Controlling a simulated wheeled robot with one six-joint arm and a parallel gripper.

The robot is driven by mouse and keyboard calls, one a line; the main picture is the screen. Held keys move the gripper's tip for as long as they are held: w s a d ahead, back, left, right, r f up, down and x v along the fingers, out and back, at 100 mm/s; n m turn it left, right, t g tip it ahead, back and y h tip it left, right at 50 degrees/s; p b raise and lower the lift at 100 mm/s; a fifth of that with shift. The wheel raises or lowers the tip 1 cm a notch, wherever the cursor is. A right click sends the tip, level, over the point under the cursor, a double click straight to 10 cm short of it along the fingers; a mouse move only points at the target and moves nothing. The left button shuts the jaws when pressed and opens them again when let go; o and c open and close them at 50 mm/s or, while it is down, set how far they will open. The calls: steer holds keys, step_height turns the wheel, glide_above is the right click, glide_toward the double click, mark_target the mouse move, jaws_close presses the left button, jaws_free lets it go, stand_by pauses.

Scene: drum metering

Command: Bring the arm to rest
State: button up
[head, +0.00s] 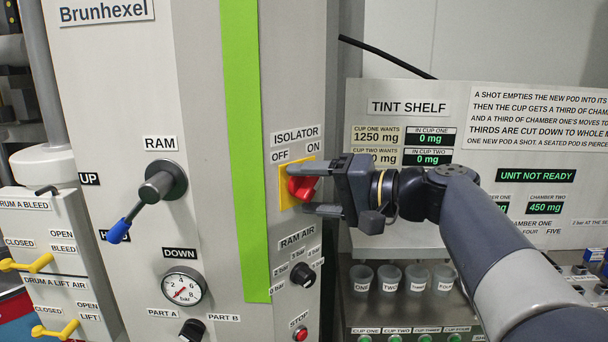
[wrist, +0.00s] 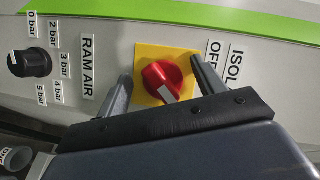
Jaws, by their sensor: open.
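My arm (head: 500,250) reaches in from the lower right of the head view. My gripper (head: 312,190) is at the red isolator knob (head: 300,187) on its yellow plate (head: 284,185). Its fingers are spread, one above and one below the knob in the head view. In the wrist view the red knob (wrist: 162,82) sits between the two open fingers, with its white mark pointing to the lower right of the picture. I cannot tell whether a finger touches the knob.
Below the isolator is the black ram air knob (head: 303,278), and lower the red stop button (head: 300,334). The ram lever (head: 140,208) is at the left. Right are the tint shelf panel (head: 400,100), reading "UNIT NOT READY", and several cups (head: 389,279).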

steer(key=shift+r+n+h+p, duration=0.1)
steer(key=shift+n+h+p, duration=0.55)
steer(key=shift+n, duration=0.55)
steer(key=shift+n+h, duration=0.35)
steer(key=shift+n, duration=0.15)
